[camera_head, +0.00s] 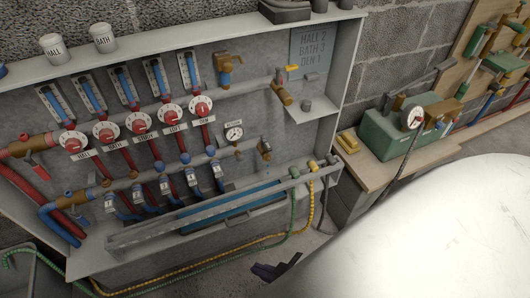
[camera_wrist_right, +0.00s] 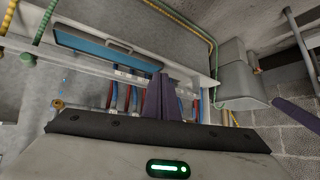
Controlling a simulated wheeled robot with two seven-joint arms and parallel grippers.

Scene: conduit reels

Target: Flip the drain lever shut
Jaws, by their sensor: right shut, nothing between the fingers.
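The manifold cabinet (camera_head: 190,75) holds two horizontal pipes with dials and valves. A brass valve (camera_head: 283,95) with a yellow lever (camera_head: 292,68) ends the upper pipe. A brass tap (camera_head: 265,150) ends the lower pipe, near the pressure gauge (camera_head: 234,132). I cannot tell for certain which one carries the drain lever. My right gripper (camera_head: 275,270) is low in front of the cabinet, apart from both valves, partly hidden behind my pale arm. In the right wrist view its dark purple fingers (camera_wrist_right: 160,98) are together and empty. My left gripper is not in view.
A grey rail (camera_head: 200,215) and blue trough (camera_head: 230,205) run along the cabinet's front. Green and yellow hoses (camera_head: 311,205) hang at its right end and trail along the floor. A green pump box (camera_head: 400,135) stands on the bench at right.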

